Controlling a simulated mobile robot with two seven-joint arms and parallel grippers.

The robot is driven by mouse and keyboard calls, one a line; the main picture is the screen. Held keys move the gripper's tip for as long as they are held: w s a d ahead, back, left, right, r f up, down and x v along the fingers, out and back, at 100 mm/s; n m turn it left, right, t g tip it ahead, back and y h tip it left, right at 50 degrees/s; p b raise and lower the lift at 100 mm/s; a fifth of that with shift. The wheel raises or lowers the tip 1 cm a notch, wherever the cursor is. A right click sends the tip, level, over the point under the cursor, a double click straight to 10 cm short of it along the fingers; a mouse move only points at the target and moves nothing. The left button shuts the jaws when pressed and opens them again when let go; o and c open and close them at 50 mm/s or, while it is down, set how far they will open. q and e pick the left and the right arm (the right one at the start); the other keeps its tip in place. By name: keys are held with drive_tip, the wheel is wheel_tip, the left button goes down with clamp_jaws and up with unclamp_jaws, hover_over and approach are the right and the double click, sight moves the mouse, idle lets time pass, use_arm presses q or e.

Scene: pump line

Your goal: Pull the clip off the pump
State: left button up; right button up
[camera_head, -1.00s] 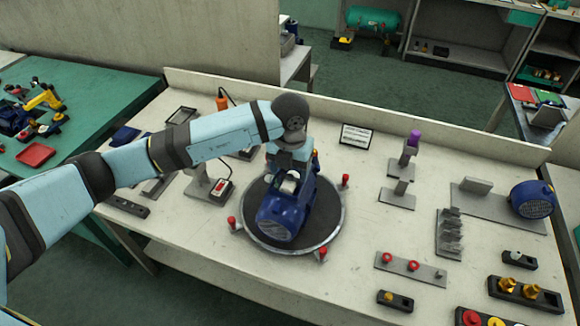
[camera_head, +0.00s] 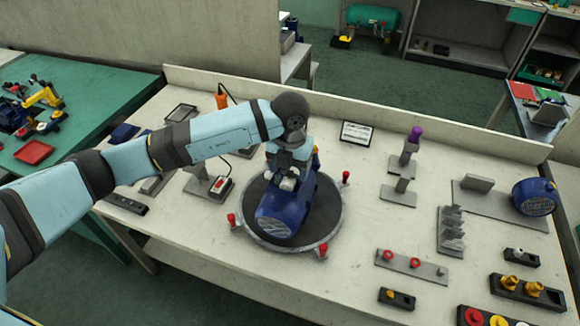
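The blue pump (camera_head: 287,211) lies on a round, dark turntable (camera_head: 325,228) in the middle of the bench. My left arm reaches in from the left, and my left gripper (camera_head: 287,181) points down at the pump's upper, far part. The gripper's fingers are small and partly hidden by the wrist, so I cannot tell whether they are open or shut. The clip cannot be made out; the gripper and wrist cover that part of the pump. My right gripper is not in view.
Red knobs (camera_head: 345,177) stand around the turntable's rim. A stand with a red-and-white device (camera_head: 221,186) is to its left. To the right are a purple-topped post (camera_head: 414,135), a grey toothed rack (camera_head: 450,232) and a second blue motor part (camera_head: 534,197). The bench between is clear.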

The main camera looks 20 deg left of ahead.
use_arm(q)
clamp_jaws()
drive_tip(key=shift+r, duration=0.15)
idle(0.4)
drive_tip(key=c, duration=1.1)
unclamp_jaws()
clamp_jaws()
drive_tip(key=shift+r, duration=0.1)
drive_tip(key=shift+r+p, duration=1.15)
drive_tip(key=shift+r, duration=0.85)
